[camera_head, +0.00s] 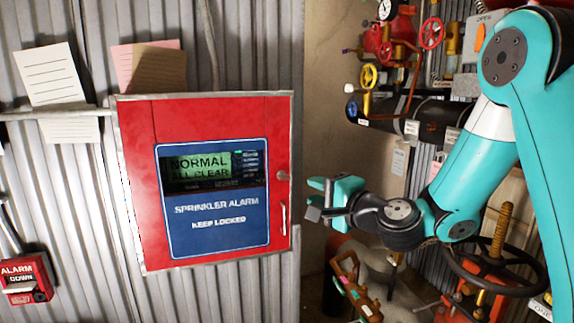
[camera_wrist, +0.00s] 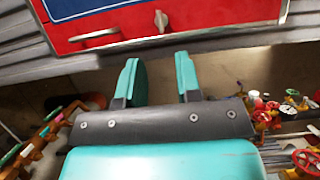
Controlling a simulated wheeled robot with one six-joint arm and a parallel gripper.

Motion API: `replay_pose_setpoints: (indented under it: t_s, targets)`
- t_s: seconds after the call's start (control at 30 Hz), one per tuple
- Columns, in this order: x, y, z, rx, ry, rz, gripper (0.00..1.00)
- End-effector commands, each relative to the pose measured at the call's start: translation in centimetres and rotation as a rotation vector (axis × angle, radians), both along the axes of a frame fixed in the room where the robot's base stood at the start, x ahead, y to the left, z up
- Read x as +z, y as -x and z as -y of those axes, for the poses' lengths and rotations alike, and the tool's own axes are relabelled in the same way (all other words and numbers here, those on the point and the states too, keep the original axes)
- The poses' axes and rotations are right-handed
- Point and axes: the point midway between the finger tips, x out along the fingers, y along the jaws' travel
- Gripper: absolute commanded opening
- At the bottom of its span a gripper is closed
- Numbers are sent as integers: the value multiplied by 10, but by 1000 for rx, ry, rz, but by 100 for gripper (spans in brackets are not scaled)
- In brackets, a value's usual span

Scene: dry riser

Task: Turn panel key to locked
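The red sprinkler alarm panel (camera_head: 210,180) is mounted on the corrugated wall, its door shut. Its screen (camera_head: 210,167) reads "NORMAL ALL CLEAR" and its label says "KEEP LOCKED". The small metal key (camera_head: 283,176) sits at the panel's right edge, above a metal handle (camera_head: 284,219). In the wrist view the key (camera_wrist: 161,20) shows as a small knob with its narrow end on, beside the handle (camera_wrist: 94,36). My gripper (camera_head: 322,198) is just right of the panel, apart from the key. In the wrist view my gripper (camera_wrist: 158,78) is open and empty, its fingers pointing toward the key.
A red alarm box (camera_head: 26,279) is at the lower left. Pipes with red and yellow valve wheels (camera_head: 369,76) stand behind my arm on the right. A large dark handwheel (camera_head: 497,262) is below my arm. Paper notes (camera_head: 50,75) hang above the panel.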

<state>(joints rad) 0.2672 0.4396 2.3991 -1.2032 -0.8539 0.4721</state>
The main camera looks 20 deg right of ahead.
Motion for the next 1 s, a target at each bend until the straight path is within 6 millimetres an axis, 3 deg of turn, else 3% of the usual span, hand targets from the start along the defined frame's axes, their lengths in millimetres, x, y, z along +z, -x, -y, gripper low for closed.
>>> replay_pose_setpoints:
  t_s: [0.2,0.4,0.6,0.9,1.0]
  targets:
    - [7,-47,-22,5,-1,0,32]
    - [4,-79,-34,3,0,0,32]
    - [1,-93,-39,1,0,1,32]
    - [0,-95,-39,-1,0,1,32]
    - [0,-95,-39,0,0,1,9]
